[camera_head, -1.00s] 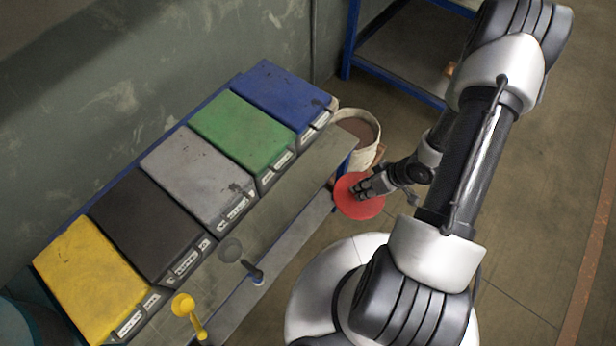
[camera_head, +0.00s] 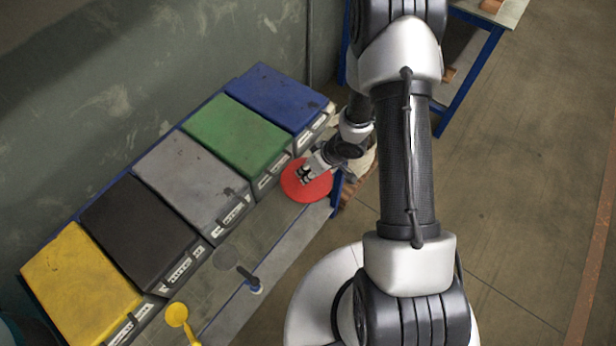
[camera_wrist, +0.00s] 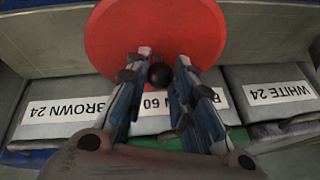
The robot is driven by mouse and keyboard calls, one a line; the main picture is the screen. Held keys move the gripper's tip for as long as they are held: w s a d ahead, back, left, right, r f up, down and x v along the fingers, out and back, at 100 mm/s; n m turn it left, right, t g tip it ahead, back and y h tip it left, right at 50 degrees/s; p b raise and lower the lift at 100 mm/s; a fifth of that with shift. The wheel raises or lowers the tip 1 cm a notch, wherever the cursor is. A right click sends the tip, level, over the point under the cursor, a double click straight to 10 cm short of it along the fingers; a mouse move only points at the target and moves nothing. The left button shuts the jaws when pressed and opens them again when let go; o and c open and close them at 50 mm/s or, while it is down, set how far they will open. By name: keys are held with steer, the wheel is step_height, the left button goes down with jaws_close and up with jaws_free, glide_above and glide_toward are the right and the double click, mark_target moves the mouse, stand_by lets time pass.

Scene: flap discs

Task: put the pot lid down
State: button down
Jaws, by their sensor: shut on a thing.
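The pot lid (camera_head: 318,190) is a flat red disc with a round black knob (camera_wrist: 160,75). In the wrist view the red disc (camera_wrist: 155,30) fills the upper middle. My gripper (camera_head: 304,175) is shut on the lid's knob, with its two fingers (camera_wrist: 160,70) on either side of it. In the head view the lid is over the right end of the bench, in front of the green and blue boxes. I cannot tell whether it touches the bench top or hangs just above it.
Blue (camera_head: 277,95), green (camera_head: 236,133), grey (camera_head: 190,175), black (camera_head: 138,222) and yellow (camera_head: 80,280) boxes line the bench's back. A pale bucket (camera_head: 367,165) is partly hidden behind my arm.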

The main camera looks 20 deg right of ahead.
step_height(320, 180, down, 4)
steer(key=b, duration=0.2)
steer(key=shift+w+a+r+b, duration=0.1)
steer(key=shift+a+b, duration=0.05)
steer(key=shift+b, duration=0.15)
steer(key=shift+r, duration=0.15)
steer(key=c, duration=1.4)
jaws_free()
steer(key=shift+f, duration=0.2)
steer(key=shift+o, duration=0.2)
